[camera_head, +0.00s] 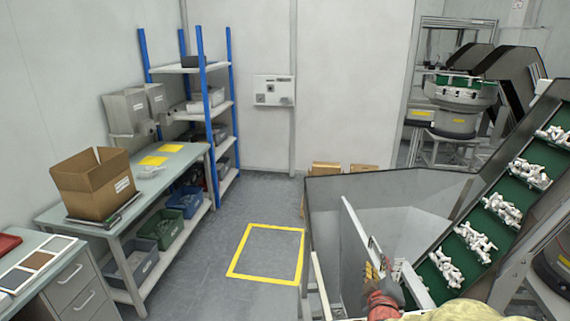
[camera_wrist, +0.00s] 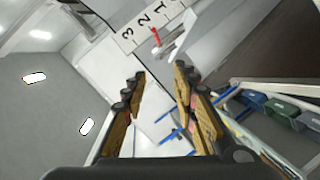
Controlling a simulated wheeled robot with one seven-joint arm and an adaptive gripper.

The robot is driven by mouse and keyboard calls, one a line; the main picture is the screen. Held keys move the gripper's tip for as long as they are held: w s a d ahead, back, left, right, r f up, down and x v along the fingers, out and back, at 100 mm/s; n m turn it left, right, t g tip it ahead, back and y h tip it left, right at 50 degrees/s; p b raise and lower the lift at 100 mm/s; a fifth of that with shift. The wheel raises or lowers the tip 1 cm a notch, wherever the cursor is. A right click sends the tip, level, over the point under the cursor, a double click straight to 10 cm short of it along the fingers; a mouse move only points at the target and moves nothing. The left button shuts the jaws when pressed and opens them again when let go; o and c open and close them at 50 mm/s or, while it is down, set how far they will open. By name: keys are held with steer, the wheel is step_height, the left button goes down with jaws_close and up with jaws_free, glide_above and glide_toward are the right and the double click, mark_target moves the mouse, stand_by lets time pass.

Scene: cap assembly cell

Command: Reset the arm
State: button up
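My gripper (camera_head: 373,272) shows at the bottom of the head view, right of centre, in front of the grey metal hopper (camera_head: 335,205). Its reddish body and tan finger pads are small there. In the wrist view my gripper (camera_wrist: 160,80) has its two tan-padded fingers spread apart, with nothing held between them. The wrist view is strongly tilted. It shows a white panel marked with numbers (camera_wrist: 143,22) and a small red item (camera_wrist: 156,36) beyond the fingertips.
A green-belted conveyor (camera_head: 482,218) with white parts rises at the right beside the hopper. A workbench (camera_head: 180,165) with an open cardboard box (camera_head: 95,183) stands left, before a blue-posted shelf (camera_head: 208,130). The floor inside the yellow outline (camera_head: 267,229) is clear.

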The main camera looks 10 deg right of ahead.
steer(key=s+a+r+m+g+y, duration=0.3)
steer(key=s+a+r+y, duration=0.15)
steer(key=s+a, duration=0.4)
steer(key=s+a+r+m+g, duration=0.1)
steer(key=s+a+m+g, duration=0.1)
steer(key=s, duration=0.7)
steer(key=s+a+r+m+g, duration=0.2)
steer(key=s+a+g, duration=0.1)
steer(key=s, duration=0.7)
steer(key=shift+a+g+y, duration=0.3)
steer(key=shift+a+y, duration=0.1)
steer(key=shift+y, duration=0.05)
steer(key=shift+o, duration=0.2)
stand_by(0.6)
